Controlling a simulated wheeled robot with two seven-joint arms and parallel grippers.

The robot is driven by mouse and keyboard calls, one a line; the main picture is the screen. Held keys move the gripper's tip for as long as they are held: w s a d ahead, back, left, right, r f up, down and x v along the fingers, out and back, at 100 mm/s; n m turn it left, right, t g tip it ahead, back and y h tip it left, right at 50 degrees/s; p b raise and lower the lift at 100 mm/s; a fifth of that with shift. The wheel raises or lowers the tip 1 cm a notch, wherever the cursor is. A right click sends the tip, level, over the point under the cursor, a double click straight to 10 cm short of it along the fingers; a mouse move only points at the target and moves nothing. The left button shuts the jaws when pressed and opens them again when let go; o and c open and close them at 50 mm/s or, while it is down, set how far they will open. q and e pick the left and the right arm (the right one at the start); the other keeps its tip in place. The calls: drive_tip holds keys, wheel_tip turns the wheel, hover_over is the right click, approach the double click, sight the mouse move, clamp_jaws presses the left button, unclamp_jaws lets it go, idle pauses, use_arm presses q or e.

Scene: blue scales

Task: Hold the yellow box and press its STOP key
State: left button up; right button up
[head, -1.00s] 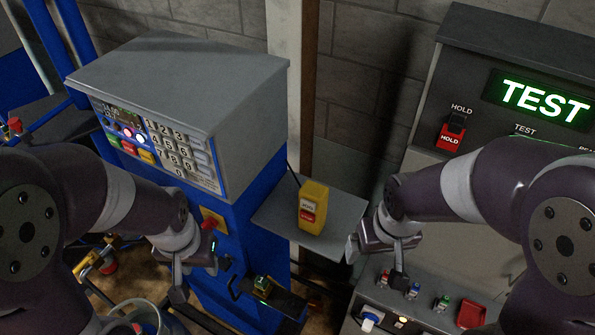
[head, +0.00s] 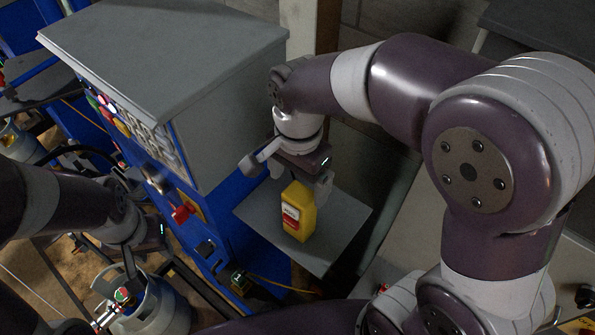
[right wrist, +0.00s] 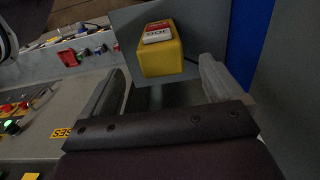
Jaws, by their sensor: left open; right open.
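The yellow box (head: 298,212) stands upright on a grey shelf (head: 338,231) at the side of the blue machine. Its front has a white key (head: 291,210) above a red key (head: 290,221); their lettering is too small to read here. My right gripper (head: 292,176) is open just above and behind the box. In the right wrist view the box (right wrist: 162,56) lies between the lines of the two open fingers (right wrist: 163,88), a little beyond their tips, not gripped. My left gripper (head: 147,252) is open and empty at the left, away from the box.
The blue machine with a grey top (head: 165,45) and keypad stands left of the shelf. A red knob (head: 183,212) sticks out of its front. A gas cylinder (head: 160,305) is below my left gripper. A grey console (right wrist: 60,90) with buttons shows in the right wrist view.

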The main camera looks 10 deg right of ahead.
sight(299, 194)
wheel_tip(299, 194, down, 4)
drive_tip(key=shift+w+d+r+b, duration=0.1)
drive_tip(key=shift+r+b, duration=0.05)
drive_tip(key=shift+b, duration=0.45)
drive_tip(key=f, duration=0.1)
drive_tip(key=f+p, duration=0.1)
drive_tip(key=f, duration=0.1)
drive_tip(key=f+p, duration=0.1)
drive_tip(key=f, duration=0.1)
drive_tip(key=shift+w+d+f, duration=0.15)
drive_tip(key=shift+w+d, duration=0.2)
drive_tip(key=shift+s+a+f, duration=0.2)
drive_tip(key=shift+f, duration=0.2)
use_arm(q)
drive_tip(key=shift+w+d+f, duration=0.25)
drive_tip(key=shift+d+f, duration=0.05)
drive_tip(key=shift+f, duration=0.15)
use_arm(e)
drive_tip(key=shift+w+d, duration=0.15)
drive_tip(key=c, duration=1.3)
drive_tip(key=shift+o, duration=0.2)
